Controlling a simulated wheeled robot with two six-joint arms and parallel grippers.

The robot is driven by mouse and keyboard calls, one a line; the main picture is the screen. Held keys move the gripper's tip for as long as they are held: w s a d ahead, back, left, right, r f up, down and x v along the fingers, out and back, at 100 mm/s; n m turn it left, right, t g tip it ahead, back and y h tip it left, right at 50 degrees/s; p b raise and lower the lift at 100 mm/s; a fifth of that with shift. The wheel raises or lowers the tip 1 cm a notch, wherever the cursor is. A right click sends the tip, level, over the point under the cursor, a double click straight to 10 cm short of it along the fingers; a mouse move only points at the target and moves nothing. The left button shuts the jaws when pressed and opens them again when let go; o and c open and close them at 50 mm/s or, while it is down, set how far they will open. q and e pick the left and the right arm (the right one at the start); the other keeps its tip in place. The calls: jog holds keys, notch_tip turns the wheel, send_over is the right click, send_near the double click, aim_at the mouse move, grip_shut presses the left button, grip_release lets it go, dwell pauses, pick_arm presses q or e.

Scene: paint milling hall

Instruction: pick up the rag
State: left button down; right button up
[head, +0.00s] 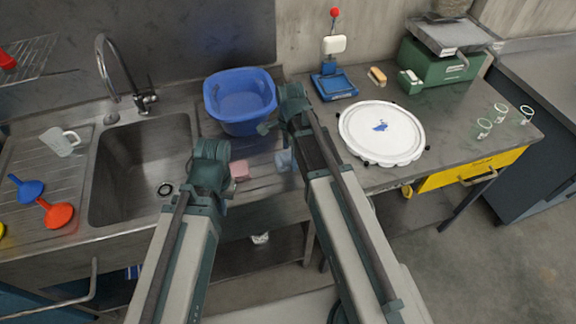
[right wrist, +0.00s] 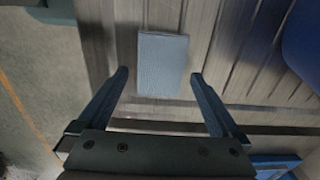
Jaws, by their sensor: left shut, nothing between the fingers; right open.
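The rag is a light blue folded cloth (head: 284,160) lying flat on the ribbed metal drainboard, partly hidden by my right arm in the head view. In the right wrist view the rag (right wrist: 163,62) lies just ahead of and between the fingertips of my right gripper (right wrist: 159,76). That gripper is open and empty; I cannot tell its height above the rag. My left gripper (head: 211,160) is over the right edge of the sink basin, left of the rag, shut with nothing visible in it. Its fingertips are mostly hidden.
A blue tub (head: 240,100) stands behind the rag, and a pink block (head: 240,170) lies left of it. A round white lid-like disc (head: 382,132) and a blue stand (head: 334,86) are to the right. The sink basin (head: 140,165) is at left.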

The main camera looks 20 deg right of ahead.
jog(key=shift+f+b, duration=0.35)
jog(key=shift+f, duration=0.5)
pick_arm(q)
jog(key=shift+f, duration=0.7)
pick_arm(e)
jog(key=shift+r, duration=0.1)
jog(key=c, duration=1.2)
pick_arm(q)
jog(key=shift+r, duration=0.15)
pick_arm(e)
jog(key=shift+r, duration=0.15)
